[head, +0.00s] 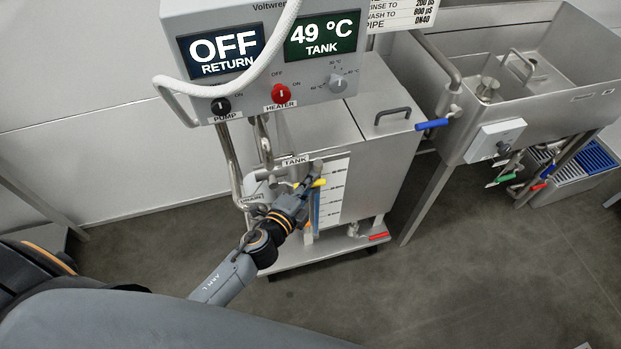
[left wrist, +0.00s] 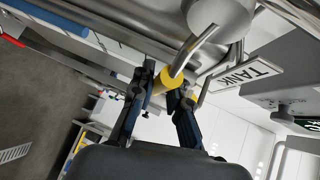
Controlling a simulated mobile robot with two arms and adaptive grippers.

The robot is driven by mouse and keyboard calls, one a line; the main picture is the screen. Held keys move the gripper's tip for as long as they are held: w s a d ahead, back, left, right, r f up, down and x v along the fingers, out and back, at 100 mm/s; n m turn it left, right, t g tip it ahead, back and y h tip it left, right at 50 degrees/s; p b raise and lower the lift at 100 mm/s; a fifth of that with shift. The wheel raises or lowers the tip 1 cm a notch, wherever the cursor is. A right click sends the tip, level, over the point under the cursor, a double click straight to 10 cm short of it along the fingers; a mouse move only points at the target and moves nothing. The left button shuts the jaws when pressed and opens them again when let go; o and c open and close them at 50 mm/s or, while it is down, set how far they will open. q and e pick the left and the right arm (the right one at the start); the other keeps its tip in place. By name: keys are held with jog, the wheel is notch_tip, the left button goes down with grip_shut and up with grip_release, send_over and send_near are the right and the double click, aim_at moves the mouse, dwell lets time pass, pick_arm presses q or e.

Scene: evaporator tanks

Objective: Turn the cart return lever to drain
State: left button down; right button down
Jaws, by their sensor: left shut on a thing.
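The cart return lever has a yellow grip (head: 319,183) and sits on the front of the steel tank cart, just below the TANK label (head: 295,160). My left gripper (head: 308,182) is at this lever. In the left wrist view the yellow grip (left wrist: 172,77) lies between the two fingers of my left gripper (left wrist: 167,82), which is shut on it. A metal rod runs from the grip up to the pipework. A second small label (head: 251,198), too small to read surely, is lower left of the lever. My right gripper is in neither view.
The control box (head: 262,60) above reads OFF RETURN and 49 °C TANK. A white hose (head: 262,66) crosses it. A blue-handled valve (head: 432,124) is on the right, and a red handle (head: 379,236) is low on the cart. A steel sink (head: 550,70) stands right; floor is clear in front.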

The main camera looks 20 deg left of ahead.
pick_arm(q)
jog(key=f+m+g+p, duration=0.1)
jog(key=p, duration=0.3)
jog(key=m+g+y+p, duration=0.1)
jog(key=p, duration=0.2)
jog(key=shift+s+a+f+g+p, duration=0.15)
jog(key=shift+a+f+g+p, duration=0.15)
jog(key=shift+f+p, duration=0.1)
jog(key=s+a+f+m+g+y+p, duration=0.4)
jog(key=a+f+m+g+y+p, duration=0.1)
jog(key=y+p, duration=0.3)
jog(key=shift+s+a+f+m+g+p, duration=0.4)
jog(key=shift+a+f+g+p, duration=0.2)
jog(key=shift+a+g+p, duration=0.25)
jog(key=shift+a+y, duration=0.1)
jog(key=shift+y, duration=0.2)
jog(key=c, duration=1.3)
grip_release()
